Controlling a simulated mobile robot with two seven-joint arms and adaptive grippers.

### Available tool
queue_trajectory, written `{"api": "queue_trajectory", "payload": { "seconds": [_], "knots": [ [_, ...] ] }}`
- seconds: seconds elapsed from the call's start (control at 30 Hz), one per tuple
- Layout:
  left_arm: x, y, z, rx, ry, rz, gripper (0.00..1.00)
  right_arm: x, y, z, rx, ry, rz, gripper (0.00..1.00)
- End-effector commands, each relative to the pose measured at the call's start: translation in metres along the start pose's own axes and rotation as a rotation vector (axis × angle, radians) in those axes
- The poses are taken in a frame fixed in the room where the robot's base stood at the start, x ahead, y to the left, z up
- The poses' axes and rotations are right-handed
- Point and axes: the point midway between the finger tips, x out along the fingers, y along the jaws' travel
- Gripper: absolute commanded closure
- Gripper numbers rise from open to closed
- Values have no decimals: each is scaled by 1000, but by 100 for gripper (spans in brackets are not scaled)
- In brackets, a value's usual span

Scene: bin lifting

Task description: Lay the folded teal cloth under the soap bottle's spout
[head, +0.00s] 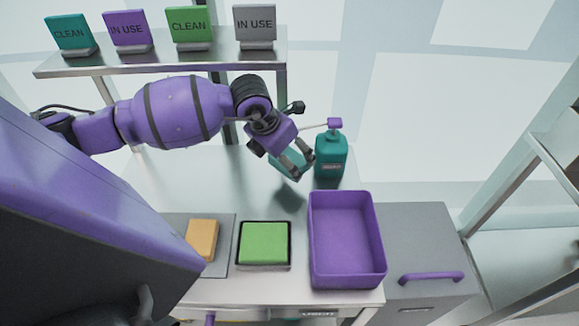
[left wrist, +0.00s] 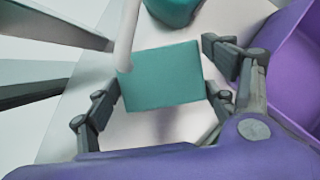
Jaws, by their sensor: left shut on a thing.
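The folded teal cloth (head: 284,168) is between the fingers of my left gripper (head: 298,164), above the table; its shadow falls on the table in front. The left wrist view shows the cloth (left wrist: 162,78) as a flat teal rectangle, with my left gripper's fingers (left wrist: 165,100) at its left and right edges. The teal soap bottle (head: 331,158) with a purple pump top stands upright just right of the cloth. A pale tube, apparently its spout (left wrist: 127,38), overlaps the cloth's upper left corner in the left wrist view. My right gripper is not in view.
A purple bin (head: 347,279) stands in front of the bottle. Left of it are a green block (head: 264,243) in a tray and an orange block (head: 202,240) on a grey mat. A shelf (head: 180,64) with several signs is behind my arm. The table's left middle is clear.

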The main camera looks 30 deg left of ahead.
Motion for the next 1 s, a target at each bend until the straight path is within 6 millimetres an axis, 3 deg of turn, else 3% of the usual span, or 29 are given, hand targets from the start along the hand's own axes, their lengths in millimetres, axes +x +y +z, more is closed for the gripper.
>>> {"api": "queue_trajectory", "payload": {
  "seconds": [0.03,0.27,0.5,0.77,0.93,0.97,1.0],
  "knots": [
    [18,2,-8,-2,22,-4,50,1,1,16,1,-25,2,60],
    [29,8,-3,0,17,-3,50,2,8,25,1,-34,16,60],
    [69,14,-13,-1,24,-5,50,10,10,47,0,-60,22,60],
    [69,14,-10,0,10,-2,50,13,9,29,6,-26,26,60],
    [72,14,-12,0,11,-2,50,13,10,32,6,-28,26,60],
    [71,14,-11,0,11,-2,19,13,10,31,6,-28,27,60],
    [71,14,-11,0,10,-2,13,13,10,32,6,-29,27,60]
  ]
}}
